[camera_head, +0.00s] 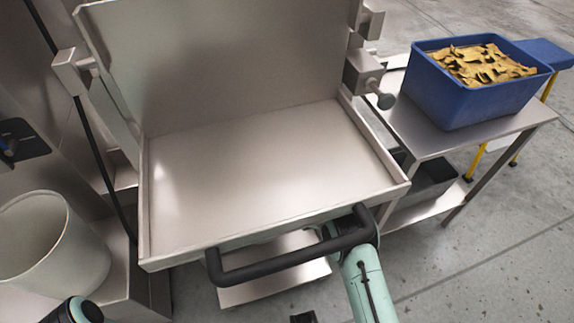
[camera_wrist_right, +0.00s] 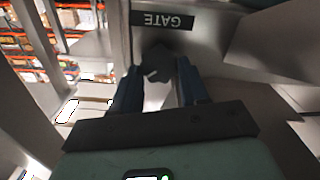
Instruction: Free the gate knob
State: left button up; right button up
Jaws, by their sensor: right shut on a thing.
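In the right wrist view a dark grey gate knob (camera_wrist_right: 157,60) sits just below a dark plate lettered GATE (camera_wrist_right: 161,20), which reads upside down. My right gripper (camera_wrist_right: 160,72) has its two blue-black fingers on either side of the knob and is shut on it. In the head view my right arm reaches in under the front of the steel tray (camera_head: 270,150), so its gripper and the gate knob are hidden there. My left gripper is not in view; only a piece of my left arm shows at the bottom left.
A black bar handle (camera_head: 290,258) runs along the tray's front, close to my right arm. A grey round knob (camera_head: 386,101) sticks out at the tray's right. A blue bin (camera_head: 460,105) stands on a steel side table (camera_head: 430,140). A pale bucket (camera_head: 45,250) stands left.

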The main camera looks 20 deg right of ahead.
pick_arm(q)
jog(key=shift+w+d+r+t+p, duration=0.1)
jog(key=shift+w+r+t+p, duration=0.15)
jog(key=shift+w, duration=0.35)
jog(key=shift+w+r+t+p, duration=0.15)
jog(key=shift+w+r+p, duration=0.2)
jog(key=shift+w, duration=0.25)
pick_arm(e)
jog(key=shift+f+n, duration=0.15)
jog(key=shift+n, duration=5.3)
jog(key=shift+f+n, duration=0.1)
jog(key=shift+n, duration=5.35)
jog(key=o, duration=1.1)
jog(key=shift+c, duration=0.2)
jog(key=shift+f, duration=0.1)
